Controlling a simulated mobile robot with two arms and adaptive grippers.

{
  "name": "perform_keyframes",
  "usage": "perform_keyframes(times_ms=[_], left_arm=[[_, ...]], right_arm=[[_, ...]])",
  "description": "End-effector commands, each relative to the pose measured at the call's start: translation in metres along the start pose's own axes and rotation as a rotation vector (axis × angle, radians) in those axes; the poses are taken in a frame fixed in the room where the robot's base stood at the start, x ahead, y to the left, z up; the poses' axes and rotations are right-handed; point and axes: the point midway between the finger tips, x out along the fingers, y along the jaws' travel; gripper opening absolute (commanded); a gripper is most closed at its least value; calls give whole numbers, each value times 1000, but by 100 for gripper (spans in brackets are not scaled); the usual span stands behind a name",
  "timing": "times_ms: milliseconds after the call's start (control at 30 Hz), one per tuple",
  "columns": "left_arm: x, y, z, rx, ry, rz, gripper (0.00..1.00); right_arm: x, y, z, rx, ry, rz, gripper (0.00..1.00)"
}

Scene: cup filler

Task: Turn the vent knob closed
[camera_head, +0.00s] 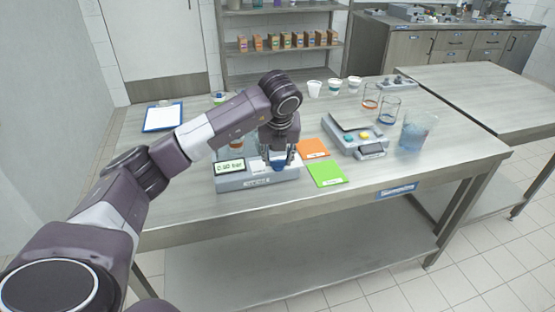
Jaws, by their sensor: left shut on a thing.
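A grey cup-filler machine (232,184) stands near the front edge of the table, with a small display (230,167) on its left side. A blue knob (279,167) shows at its right part, between my fingers. My left gripper (279,163) points down over the machine and is shut on the blue knob. The arm covers part of the machine's back, and the knob's exact angle is too small to tell. My right gripper is not in view.
Orange (311,148) and green (326,174) mats lie right of the machine. Further right are a scale-like device (345,129) and a large clear beaker (417,131). Cups (314,88) stand at the back. A blue-edged clipboard (163,117) lies at the left.

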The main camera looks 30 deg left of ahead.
Motion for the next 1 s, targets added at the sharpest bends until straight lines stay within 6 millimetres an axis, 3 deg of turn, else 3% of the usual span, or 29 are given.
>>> perform_keyframes(times_ms=[400,1000], left_arm=[[-1,-2,2,-207,-4,81,9],[-1,-2,2,-246,-5,97,9]], right_arm=[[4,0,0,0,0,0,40],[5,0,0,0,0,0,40]])
